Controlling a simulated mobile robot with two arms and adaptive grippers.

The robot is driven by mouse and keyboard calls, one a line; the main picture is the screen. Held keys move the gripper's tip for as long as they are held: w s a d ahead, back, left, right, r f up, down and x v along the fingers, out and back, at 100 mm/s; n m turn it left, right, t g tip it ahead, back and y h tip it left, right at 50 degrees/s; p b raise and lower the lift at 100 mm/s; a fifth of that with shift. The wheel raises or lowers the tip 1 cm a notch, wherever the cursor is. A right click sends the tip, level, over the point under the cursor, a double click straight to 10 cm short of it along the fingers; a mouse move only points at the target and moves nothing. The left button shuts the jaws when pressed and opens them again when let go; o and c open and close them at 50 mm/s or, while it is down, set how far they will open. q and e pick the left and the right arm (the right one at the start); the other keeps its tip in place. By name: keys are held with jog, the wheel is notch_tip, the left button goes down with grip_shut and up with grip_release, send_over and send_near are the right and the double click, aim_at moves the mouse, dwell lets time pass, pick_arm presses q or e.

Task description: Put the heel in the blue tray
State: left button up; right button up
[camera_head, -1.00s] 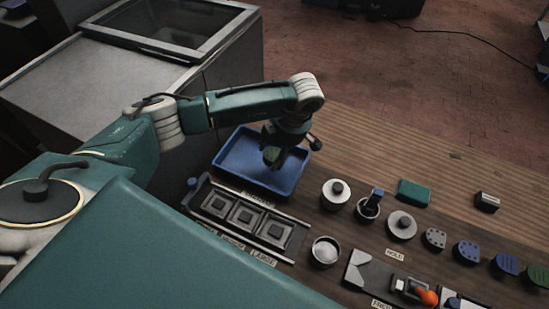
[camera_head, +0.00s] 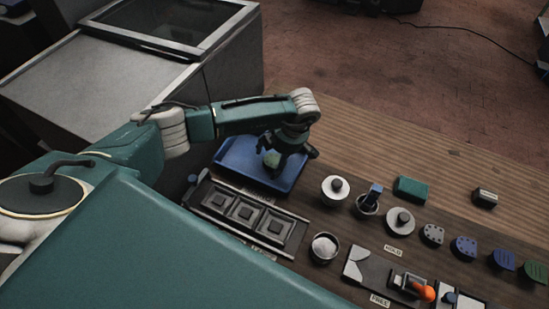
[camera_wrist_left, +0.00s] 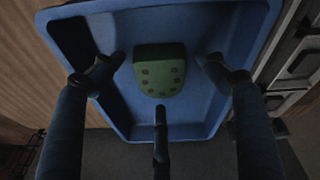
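The blue tray (camera_head: 228,164) stands on the wooden bench at the left, below my left arm. My left gripper (camera_head: 272,160) is over the tray with its fingers spread. The green heel (camera_wrist_left: 160,75) lies in the tray in the left wrist view, with a row of dark dots on its face. It shows in the head view (camera_head: 271,160) between the fingers, partly hidden. In the left wrist view my left gripper (camera_wrist_left: 158,85) has its fingers apart around the heel, with gaps visible, and holds nothing. My right gripper is not in view.
A dark rack with square sockets (camera_head: 247,214) stands close in front of the tray. Round pots and a weight (camera_head: 334,188) stand to the right. More heels, blue and green (camera_head: 464,248), lie farther right. A press with an orange knob (camera_head: 428,293) is at the lower right.

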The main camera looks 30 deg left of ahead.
pick_arm(q)
jog(key=shift+r+p, duration=0.3)
jog(key=shift+p, duration=0.05)
jog(key=shift+w+d+r+b, duration=0.1)
jog(key=shift+d+r+b, duration=0.05)
jog(key=shift+r+b, duration=0.2)
jog(key=b+v, duration=0.2)
jog(key=v, duration=0.9)
